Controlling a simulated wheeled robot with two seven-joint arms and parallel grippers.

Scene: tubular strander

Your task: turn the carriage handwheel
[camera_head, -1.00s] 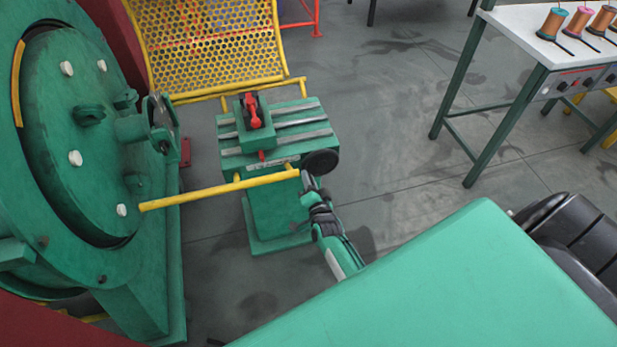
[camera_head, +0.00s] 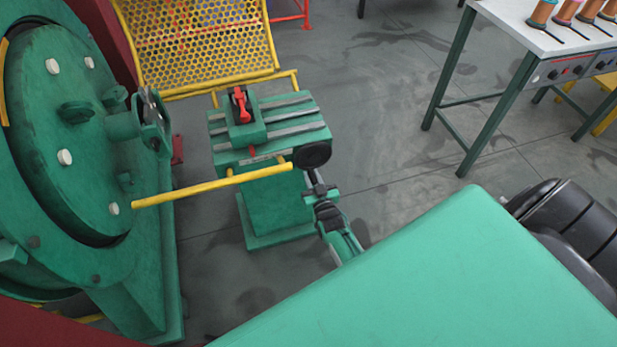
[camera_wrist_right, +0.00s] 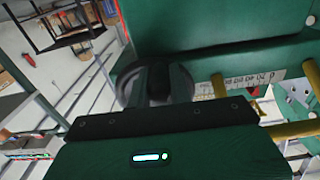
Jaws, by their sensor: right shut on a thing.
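The carriage handwheel (camera_head: 312,155) is a dark round wheel at the near right corner of the green carriage (camera_head: 222,147). In the right wrist view the handwheel (camera_wrist_right: 128,84) shows as a dark ring just beyond the gripper body. My right gripper (camera_head: 315,182) reaches the handwheel from the near side and is shut on it. In the right wrist view the gripper (camera_wrist_right: 158,85) covers the middle of the wheel, so the exact grip is hidden. A scale plate (camera_wrist_right: 247,84) shows on the carriage beside the wheel. My left gripper is not in view.
A yellow bar (camera_head: 215,186) runs in front of the carriage towards the big green drum (camera_head: 60,130) on the left. A yellow mesh guard (camera_head: 195,45) stands behind. A white table (camera_head: 520,35) with spools is at the back right. Floor between is clear.

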